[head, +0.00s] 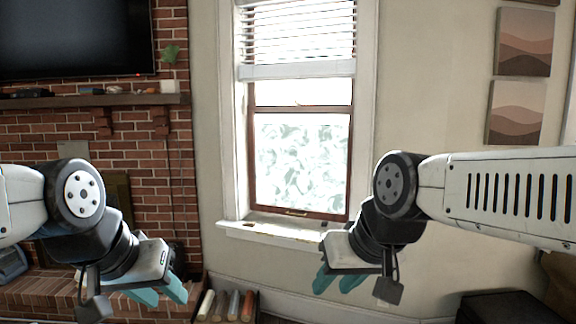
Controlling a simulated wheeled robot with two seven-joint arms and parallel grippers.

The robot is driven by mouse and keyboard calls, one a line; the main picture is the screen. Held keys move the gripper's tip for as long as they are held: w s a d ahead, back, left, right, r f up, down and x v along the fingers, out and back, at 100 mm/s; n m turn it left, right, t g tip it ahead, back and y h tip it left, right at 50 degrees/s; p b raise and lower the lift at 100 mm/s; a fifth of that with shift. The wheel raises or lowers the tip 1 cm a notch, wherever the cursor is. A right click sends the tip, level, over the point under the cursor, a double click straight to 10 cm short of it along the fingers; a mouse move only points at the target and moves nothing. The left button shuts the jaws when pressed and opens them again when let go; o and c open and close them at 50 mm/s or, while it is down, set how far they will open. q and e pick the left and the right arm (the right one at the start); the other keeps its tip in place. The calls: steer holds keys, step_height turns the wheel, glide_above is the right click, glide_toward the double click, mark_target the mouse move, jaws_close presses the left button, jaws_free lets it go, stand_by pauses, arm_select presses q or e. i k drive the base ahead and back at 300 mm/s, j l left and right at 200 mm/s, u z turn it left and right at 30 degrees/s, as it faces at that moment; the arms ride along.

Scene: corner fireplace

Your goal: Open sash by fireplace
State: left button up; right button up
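The sash window (302,165) is in the wall right of the brick fireplace, in the middle of the head view. Its brown lower sash is down on the white sill (272,232), with a small brass-coloured lift (297,212) on its bottom rail. The meeting rail crosses below a white blind (297,70), which covers the upper part. My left gripper (158,292) is low at the left, in front of the hearth, with teal fingers. My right gripper (338,282) is below and right of the sill, apart from the sash. I see nothing held in either gripper.
A brick fireplace (172,145) with a wooden mantel (60,101) and a TV (70,40) stands at the left. A dark piece of furniture (497,306) is at the lower right. Pictures (524,42) hang on the right wall.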

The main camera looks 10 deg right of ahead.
mark_target(319, 215)
steer(key=i+z, duration=0.15)
steer(key=i, duration=3.2)
steer(key=l, duration=0.1)
